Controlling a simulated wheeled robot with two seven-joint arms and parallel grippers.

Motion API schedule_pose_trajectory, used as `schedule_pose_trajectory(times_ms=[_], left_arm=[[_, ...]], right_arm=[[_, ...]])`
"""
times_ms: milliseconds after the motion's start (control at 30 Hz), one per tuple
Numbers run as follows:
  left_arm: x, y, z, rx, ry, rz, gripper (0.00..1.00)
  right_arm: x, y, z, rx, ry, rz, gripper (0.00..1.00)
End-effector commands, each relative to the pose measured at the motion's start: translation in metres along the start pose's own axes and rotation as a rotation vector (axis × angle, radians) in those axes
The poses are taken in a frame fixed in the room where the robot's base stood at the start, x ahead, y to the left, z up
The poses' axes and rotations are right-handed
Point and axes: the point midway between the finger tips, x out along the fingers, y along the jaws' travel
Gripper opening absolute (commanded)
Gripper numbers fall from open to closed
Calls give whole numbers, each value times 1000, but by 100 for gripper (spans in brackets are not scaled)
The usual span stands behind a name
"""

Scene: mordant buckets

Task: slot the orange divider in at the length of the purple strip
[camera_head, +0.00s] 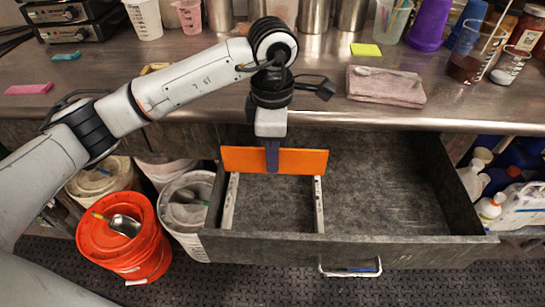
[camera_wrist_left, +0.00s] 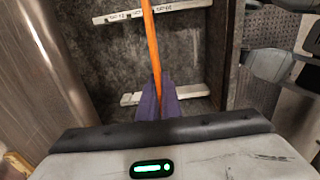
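The orange divider (camera_head: 300,161) is a flat panel held upright and crosswise over the left part of the open drawer. My left gripper (camera_head: 272,156) is shut on its middle; in the left wrist view the divider (camera_wrist_left: 152,40) shows edge-on between the purple fingers (camera_wrist_left: 158,100). Two pale slotted rails, the left rail (camera_head: 230,202) and the right rail (camera_head: 319,205), run front to back in the drawer. The divider spans both near their back ends and appears above them. A pinkish-purple strip (camera_head: 28,89) lies on the counter at the far left. My right gripper is not in view.
The drawer (camera_head: 385,190) is bare to the right of the rails. A teal strip (camera_head: 66,56) and a partly hidden tan strip (camera_head: 156,68) lie on the counter. A folded cloth (camera_head: 385,88) and yellow note (camera_head: 365,50) are behind the drawer. An orange bucket (camera_head: 120,262) stands left.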

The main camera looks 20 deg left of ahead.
Motion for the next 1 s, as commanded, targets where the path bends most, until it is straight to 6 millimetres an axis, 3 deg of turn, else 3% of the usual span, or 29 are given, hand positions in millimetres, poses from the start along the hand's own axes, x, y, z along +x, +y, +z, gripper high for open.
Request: schedule_pose_trajectory(times_ms=[700, 1000], left_arm=[[-30, 0, 0, 0, 0, 1, 0], [-32, 0, 0, 0, 0, 1, 0]], right_arm=[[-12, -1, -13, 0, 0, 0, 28], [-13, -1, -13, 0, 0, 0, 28]])
